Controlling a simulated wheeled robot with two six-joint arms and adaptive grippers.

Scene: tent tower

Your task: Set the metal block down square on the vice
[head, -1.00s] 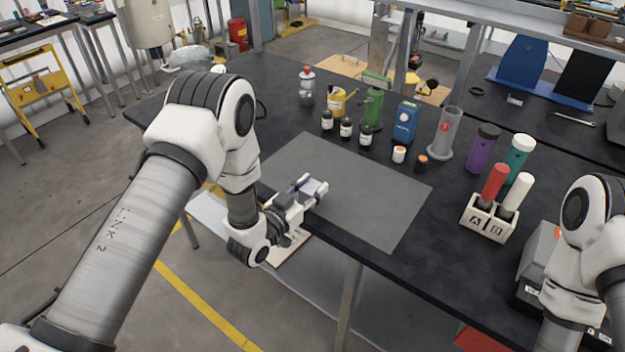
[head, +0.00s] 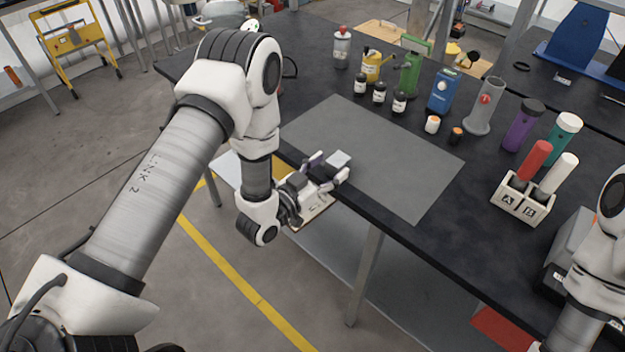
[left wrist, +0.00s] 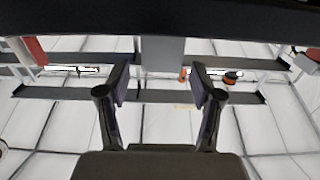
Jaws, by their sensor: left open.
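A small light-grey metal block (head: 338,160) shows at the near left part of the grey mat, just past my left fingertips. My left gripper (head: 328,169) is open at the table's front edge, its two fingers apart on either side of the block's near side. I cannot tell if they touch it. In the left wrist view the open fingers (left wrist: 160,95) show with a grey upright shape between and beyond them; I cannot tell what it is. No vice can be made out for sure. My right gripper is out of view; only its arm shows at the right edge.
The grey mat (head: 410,180) is otherwise clear. Bottles, a yellow can (head: 371,66), a green tool (head: 411,70) and a blue box (head: 443,92) stand behind it. A holder (head: 521,204) with red and white tubes stands right, near a grey machine (head: 566,243) partly behind my right arm.

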